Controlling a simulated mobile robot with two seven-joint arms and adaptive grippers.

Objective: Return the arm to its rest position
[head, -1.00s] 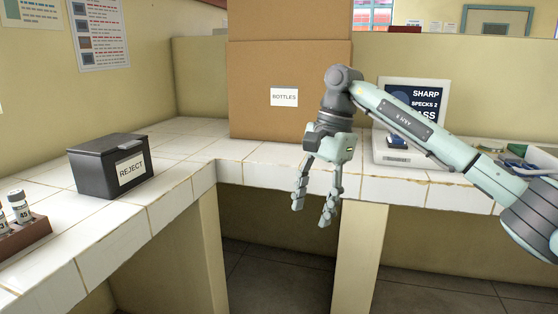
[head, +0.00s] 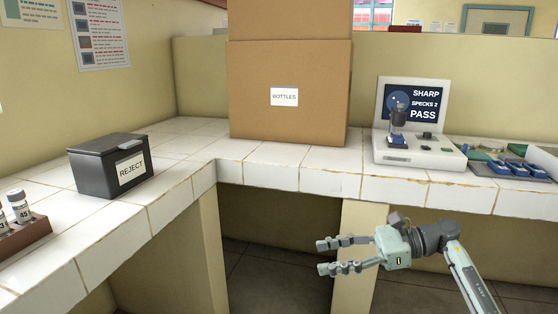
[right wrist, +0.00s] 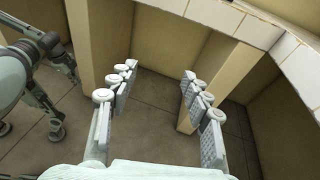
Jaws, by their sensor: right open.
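My right gripper (head: 322,257) is open and empty in the head view, in front of the counter and below its top edge. Its fingers point left. In the right wrist view its two fingers (right wrist: 158,85) stand apart, with only dark floor between them. My right arm comes in from the lower right of the head view. In the right wrist view, grey and pale arm links at the left look like my own; whether a gripper shows there I cannot tell. My left gripper does not show in the head view.
The tiled counter (head: 262,152) runs behind the gripper and along the left. On it are a black REJECT box (head: 98,172), a BOTTLES carton (head: 290,118), a screen device (head: 412,153) reading PASS, blue trays (head: 520,168) and a vial rack (head: 22,234). A counter leg (head: 358,225) stands close by.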

